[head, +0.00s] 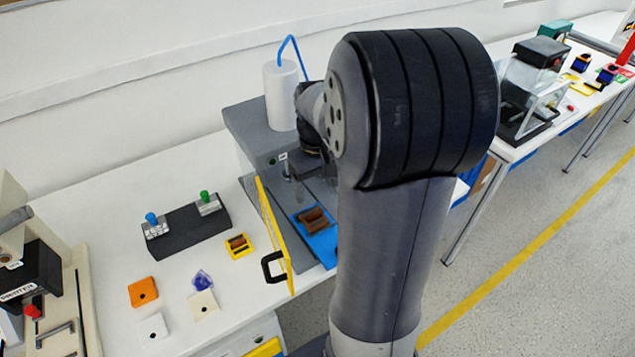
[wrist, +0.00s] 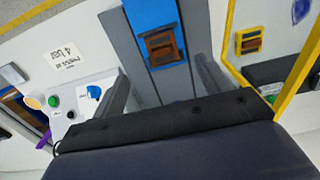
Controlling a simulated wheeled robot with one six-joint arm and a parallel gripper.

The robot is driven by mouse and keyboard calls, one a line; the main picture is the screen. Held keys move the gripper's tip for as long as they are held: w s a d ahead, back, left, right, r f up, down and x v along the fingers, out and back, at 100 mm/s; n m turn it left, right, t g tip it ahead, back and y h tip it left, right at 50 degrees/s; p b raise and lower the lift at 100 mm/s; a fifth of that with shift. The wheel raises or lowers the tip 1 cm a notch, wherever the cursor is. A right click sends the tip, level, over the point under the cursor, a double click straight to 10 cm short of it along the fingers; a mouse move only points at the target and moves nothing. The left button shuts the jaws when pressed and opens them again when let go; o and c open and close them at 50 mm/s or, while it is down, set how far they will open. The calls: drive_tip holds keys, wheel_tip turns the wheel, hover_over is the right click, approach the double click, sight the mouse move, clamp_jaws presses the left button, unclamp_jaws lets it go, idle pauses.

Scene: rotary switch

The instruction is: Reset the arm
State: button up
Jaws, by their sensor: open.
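My gripper (wrist: 163,78) is open and empty in the wrist view, its two grey fingers standing apart. A blue rotary switch (wrist: 95,92) sits on a white panel just left of the left finger, beside a green button (wrist: 54,101). I see no contact between finger and switch. Below and between the fingers lies a brown part (wrist: 160,46) on a blue holder (wrist: 148,15); the part also shows in the head view (head: 313,219). In the head view my arm covers much of the grey machine (head: 245,125) and most of the gripper.
A yellow-framed door (head: 274,235) with a black handle stands open at the machine's front. A black block with blue and green switches (head: 186,232), a yellow piece (head: 240,246) and an orange square (head: 143,291) lie on the white table to the left.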

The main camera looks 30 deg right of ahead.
sight(318, 223)
idle(0.3)
wheel_tip(318, 223, down, 12)
drive_tip(key=shift+f, duration=0.15)
drive_tip(key=shift+w+r, duration=0.1)
drive_tip(key=shift+r, duration=1.35)
drive_tip(key=shift+f, duration=0.1)
